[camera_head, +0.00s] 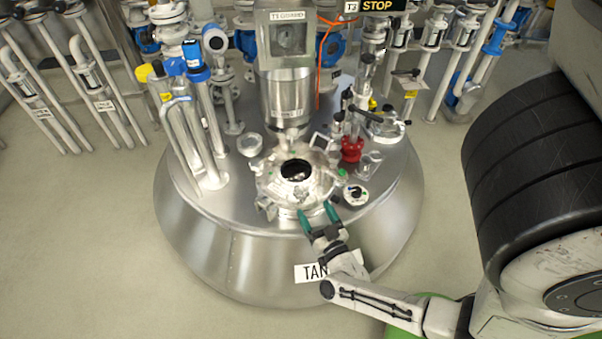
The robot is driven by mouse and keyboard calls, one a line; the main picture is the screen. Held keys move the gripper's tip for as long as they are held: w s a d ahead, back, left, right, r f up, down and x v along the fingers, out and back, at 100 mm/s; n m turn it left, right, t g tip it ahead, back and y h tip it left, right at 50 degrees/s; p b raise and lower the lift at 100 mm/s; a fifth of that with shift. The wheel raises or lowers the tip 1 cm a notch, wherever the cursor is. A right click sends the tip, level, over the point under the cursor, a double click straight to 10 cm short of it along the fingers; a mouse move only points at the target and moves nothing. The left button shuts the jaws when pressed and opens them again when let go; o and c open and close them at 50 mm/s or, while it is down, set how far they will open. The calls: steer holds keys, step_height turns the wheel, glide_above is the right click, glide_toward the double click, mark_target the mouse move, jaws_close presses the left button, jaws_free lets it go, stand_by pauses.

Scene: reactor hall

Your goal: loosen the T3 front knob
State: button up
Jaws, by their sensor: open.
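A round steel tank (200,255) fills the middle of the view, with a white label (308,273) reading "TAN"; my arm hides the rest of it. On its lid is a pale hatch flange (270,187) with a dark round opening (296,170). Several small clamp-like fittings sit around the flange, one at its front edge (301,196); I cannot tell for sure which is the T3 front knob. My gripper (317,213) is open, its green fingers pointing at the front of the flange. I cannot tell whether they touch anything.
A guarded steel motor column (287,95) stands behind the hatch. A red valve (351,149) and a round gauge (356,194) stand at right, tall pipes with a blue cap (199,74) at left. Pipework lines the back. The floor (90,240) at left is clear.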

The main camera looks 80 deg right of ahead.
mark_target(300, 188)
steer(key=w+d+m+g, duration=0.1)
steer(key=w+d+g, duration=0.1)
steer(key=w+d, duration=0.1)
steer(key=w+d+m+g+h+p, duration=0.1)
steer(key=w+d+g, duration=0.2)
steer(key=shift+w+h, duration=0.1)
steer(key=shift+h, duration=0.2)
steer(key=shift+x, duration=0.85)
steer(key=c, duration=1)
